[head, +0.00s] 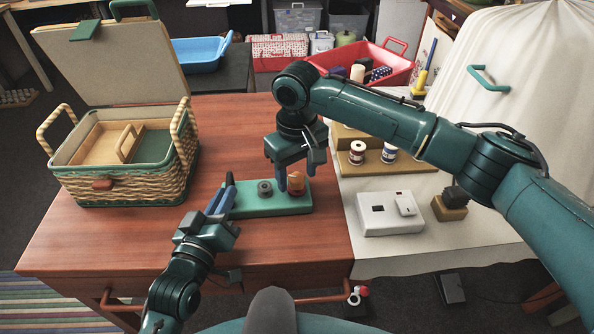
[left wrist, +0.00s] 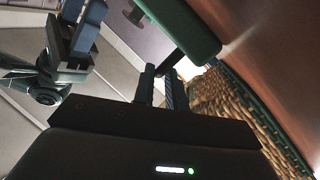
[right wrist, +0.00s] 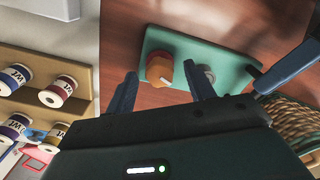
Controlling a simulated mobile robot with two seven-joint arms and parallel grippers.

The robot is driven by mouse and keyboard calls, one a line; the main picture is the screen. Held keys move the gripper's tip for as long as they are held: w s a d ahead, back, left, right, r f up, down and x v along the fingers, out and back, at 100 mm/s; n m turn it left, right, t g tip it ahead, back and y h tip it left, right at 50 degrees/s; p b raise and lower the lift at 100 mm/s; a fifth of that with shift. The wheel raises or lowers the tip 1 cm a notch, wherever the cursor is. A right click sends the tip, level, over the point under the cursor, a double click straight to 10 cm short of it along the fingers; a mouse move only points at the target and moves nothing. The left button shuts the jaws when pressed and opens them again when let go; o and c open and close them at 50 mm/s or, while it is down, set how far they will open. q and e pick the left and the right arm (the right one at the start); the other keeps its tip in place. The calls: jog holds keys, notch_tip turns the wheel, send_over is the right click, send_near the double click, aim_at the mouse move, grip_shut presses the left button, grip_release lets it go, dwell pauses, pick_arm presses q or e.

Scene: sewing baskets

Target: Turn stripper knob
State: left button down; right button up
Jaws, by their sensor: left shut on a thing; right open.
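A green board (head: 260,208) lies on the red-brown table, with a round grey knob (head: 265,188) and an orange-red knob (head: 296,182) on top. In the right wrist view the orange knob (right wrist: 159,68) stands near one end of the board (right wrist: 228,60), with the grey knob (right wrist: 209,73) beside it. My right gripper (head: 299,166) is open, its fingers on either side of the orange knob; I cannot tell whether they touch it. The board's edge also shows in the left wrist view (left wrist: 182,28).
An open wicker sewing basket (head: 125,185) stands at the left of the table. On the right are a wooden step with thread spools (head: 357,152), a white box (head: 388,222) and a small wooden block (head: 450,208). The front table area is clear.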

aim_at(297, 178)
pick_arm(q)
jog(key=shift+f, duration=0.2)
pick_arm(e)
jog(key=shift+f, duration=0.1)
jog(key=shift+c, duration=0.5)
jog(key=c, duration=0.9)
jog(key=shift+m, duration=0.9)
jog(key=o, duration=1)
notch_tip(297, 178, up, 12)
